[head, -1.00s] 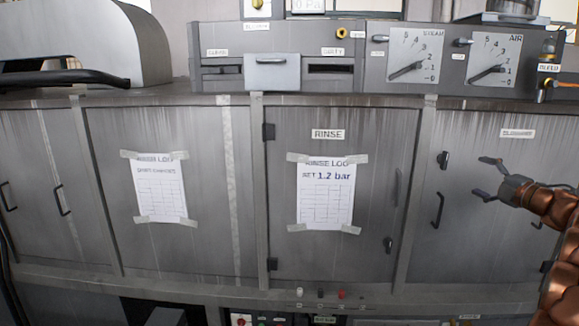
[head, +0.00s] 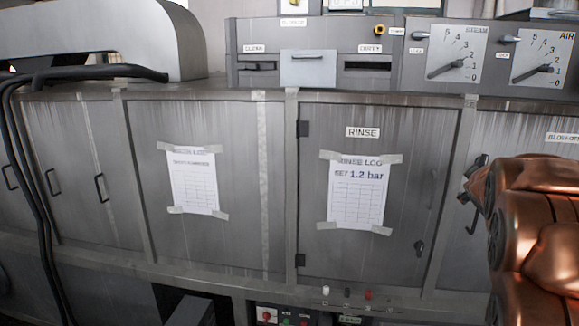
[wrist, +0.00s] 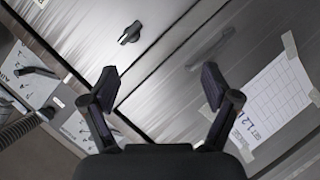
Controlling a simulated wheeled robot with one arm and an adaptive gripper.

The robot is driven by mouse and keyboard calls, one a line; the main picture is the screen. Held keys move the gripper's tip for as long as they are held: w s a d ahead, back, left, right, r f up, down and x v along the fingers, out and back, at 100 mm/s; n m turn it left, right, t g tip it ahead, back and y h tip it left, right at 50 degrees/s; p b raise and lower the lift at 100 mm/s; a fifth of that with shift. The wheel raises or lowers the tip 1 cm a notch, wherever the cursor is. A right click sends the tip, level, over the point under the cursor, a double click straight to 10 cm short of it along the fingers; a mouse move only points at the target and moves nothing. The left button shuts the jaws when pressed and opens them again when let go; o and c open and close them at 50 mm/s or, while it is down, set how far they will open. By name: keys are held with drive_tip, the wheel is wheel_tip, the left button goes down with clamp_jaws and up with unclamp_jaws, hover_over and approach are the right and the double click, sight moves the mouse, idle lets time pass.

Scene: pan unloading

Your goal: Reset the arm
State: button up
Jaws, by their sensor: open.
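My gripper (wrist: 157,88) is open and empty in the wrist view, its two dark fingers spread apart. Beyond it are the grey cabinet doors, with a black latch (wrist: 130,33) past the left fingertip. In the head view my copper-coloured arm fills the right edge. Only a dark part of my gripper (head: 473,180) shows there, in front of the cabinet right of the RINSE door (head: 400,200); the arm hides much of it.
The rinse log sheet (head: 358,195) is taped to the RINSE door, and another log sheet (head: 193,182) hangs on the panel to its left. STEAM (head: 457,53) and AIR (head: 543,55) gauges stand above. Black hoses (head: 30,180) run down the left side.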

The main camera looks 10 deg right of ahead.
drive_tip(key=s+a+f+m+g+y, duration=0.1)
drive_tip(key=s+a+f+g+y, duration=0.15)
drive_tip(key=s+a+f, duration=0.6)
drive_tip(key=s+a+f+m+g+y, duration=0.15)
drive_tip(key=s+a+f+g, duration=0.3)
drive_tip(key=s+a, duration=0.65)
drive_tip(key=s+a+f+m+g+y, duration=0.1)
drive_tip(key=s+a+f+g+y, duration=0.2)
drive_tip(key=s+a+f, duration=0.65)
drive_tip(key=s+a+g+y, duration=0.2)
drive_tip(key=s+a, duration=0.7)
drive_tip(key=a, duration=0.1)
drive_tip(key=shift+r+n+g, duration=0.2)
drive_tip(key=shift+n+g, duration=0.15)
drive_tip(key=shift+g, duration=0.05)
